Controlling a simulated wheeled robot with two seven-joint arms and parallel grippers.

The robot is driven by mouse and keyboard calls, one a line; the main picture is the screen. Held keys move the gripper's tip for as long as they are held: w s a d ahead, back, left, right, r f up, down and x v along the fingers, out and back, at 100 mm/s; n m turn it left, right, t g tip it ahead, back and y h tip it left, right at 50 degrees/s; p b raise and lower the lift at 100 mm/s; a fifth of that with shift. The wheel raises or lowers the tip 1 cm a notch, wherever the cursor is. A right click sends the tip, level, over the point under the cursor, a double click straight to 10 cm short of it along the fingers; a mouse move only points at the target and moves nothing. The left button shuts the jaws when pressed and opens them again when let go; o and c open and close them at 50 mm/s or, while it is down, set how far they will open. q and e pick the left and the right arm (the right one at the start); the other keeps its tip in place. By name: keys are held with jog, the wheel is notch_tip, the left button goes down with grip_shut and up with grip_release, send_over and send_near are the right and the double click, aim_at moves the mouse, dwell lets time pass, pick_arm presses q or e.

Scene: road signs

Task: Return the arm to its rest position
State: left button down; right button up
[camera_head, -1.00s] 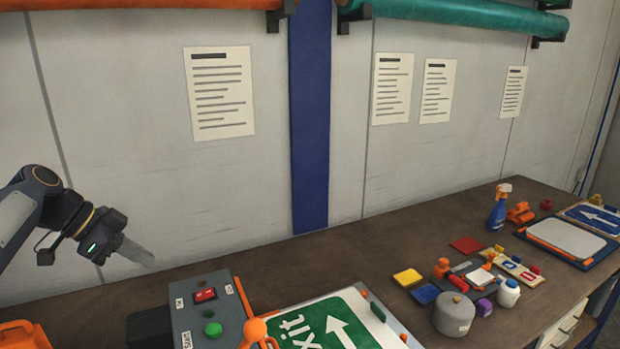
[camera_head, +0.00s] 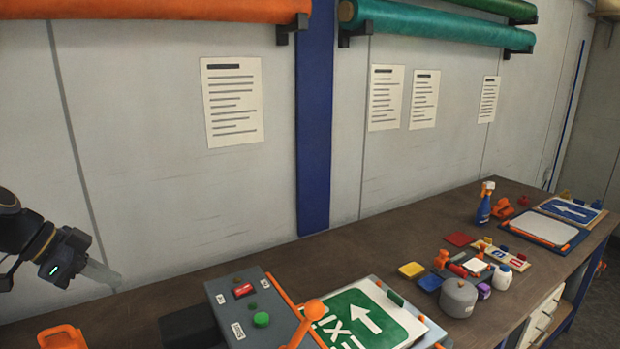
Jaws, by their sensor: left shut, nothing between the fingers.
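My left gripper (camera_head: 102,274) shows at the left edge of the head view, its arm coming in from the left. Its fingers are together and empty, pointing right and slightly down. It is apart from everything, in front of the grey wall and left of the grey control box (camera_head: 245,305). My right arm and gripper are not in view.
The bench holds a green exit sign (camera_head: 375,322) beside the box's orange lever (camera_head: 315,309). Farther right are a grey canister (camera_head: 458,298), a blue spray bottle (camera_head: 484,205) and a blue arrow sign (camera_head: 568,209). An orange object (camera_head: 62,338) is at the lower left.

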pick_arm(q)
jog(key=s+d+f+n+y, duration=0.2)
jog(key=s+d+n, duration=0.3)
jog(key=s+d, duration=0.35)
jog(key=s+d+f+n, duration=0.4)
jog(key=s+f, duration=0.2)
jog(key=s, duration=0.2)
jog(key=s+d+f+n+t+y, duration=0.1)
jog(key=s+d+f+n, duration=0.3)
jog(key=s+f, duration=0.2)
jog(key=shift+s+d+f, duration=0.2)
jog(key=shift+s+f, duration=0.15)
jog(key=shift+s, duration=0.6)
